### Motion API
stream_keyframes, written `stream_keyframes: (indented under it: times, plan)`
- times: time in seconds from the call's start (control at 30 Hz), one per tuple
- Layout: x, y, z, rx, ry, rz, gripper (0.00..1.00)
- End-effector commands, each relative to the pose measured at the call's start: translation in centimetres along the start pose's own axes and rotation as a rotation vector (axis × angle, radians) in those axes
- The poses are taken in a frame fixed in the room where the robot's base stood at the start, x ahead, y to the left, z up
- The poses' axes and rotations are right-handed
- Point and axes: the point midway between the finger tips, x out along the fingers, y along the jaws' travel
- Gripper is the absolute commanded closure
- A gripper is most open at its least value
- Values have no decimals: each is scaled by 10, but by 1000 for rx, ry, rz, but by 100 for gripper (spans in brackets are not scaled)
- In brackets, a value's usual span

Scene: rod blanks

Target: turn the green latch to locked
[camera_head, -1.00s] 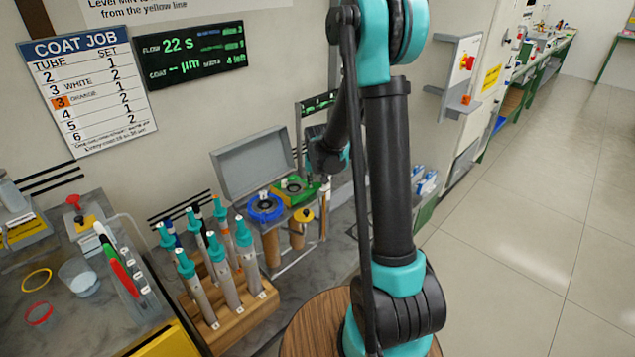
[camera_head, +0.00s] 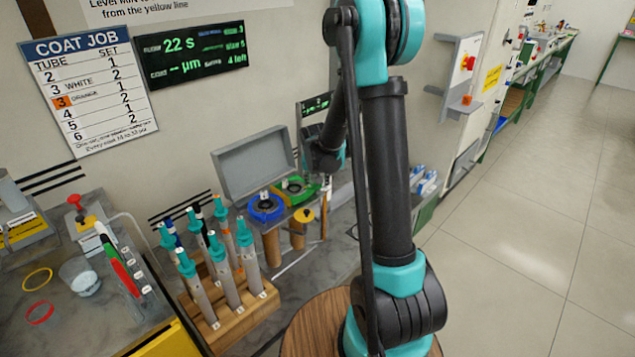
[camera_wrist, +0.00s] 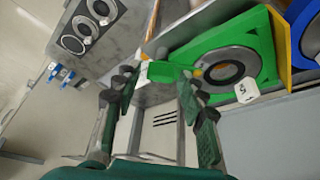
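The green latch station (camera_wrist: 245,50) shows in the wrist view as a green block with a dark ring in a grey collar. A flat green tab (camera_wrist: 165,71), apparently the latch handle, sticks out from its left side. My gripper (camera_wrist: 158,80) is open, with its two dark green fingers apart and their tips around or just short of the tab; contact cannot be told. In the head view the green station (camera_head: 296,188) sits on the rack beside the blue one, and my gripper is largely hidden behind my arm.
A blue ring station (camera_head: 265,208) sits left of the green one, before a raised grey lid (camera_head: 252,163). A wooden rack (camera_head: 240,318) of teal-capped tubes stands in front left. A grey panel with round dials (camera_wrist: 85,30) shows at the wrist view's upper left.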

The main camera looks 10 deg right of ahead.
Motion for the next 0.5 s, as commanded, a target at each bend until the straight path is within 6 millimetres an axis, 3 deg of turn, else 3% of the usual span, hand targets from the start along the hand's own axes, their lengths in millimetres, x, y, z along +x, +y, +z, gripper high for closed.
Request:
stream_keyframes:
  times: [0.33,0.5]
  plan:
    - [-1,0,0,-1,0,0,52]
    - [-13,0,0,-1,0,0,52]
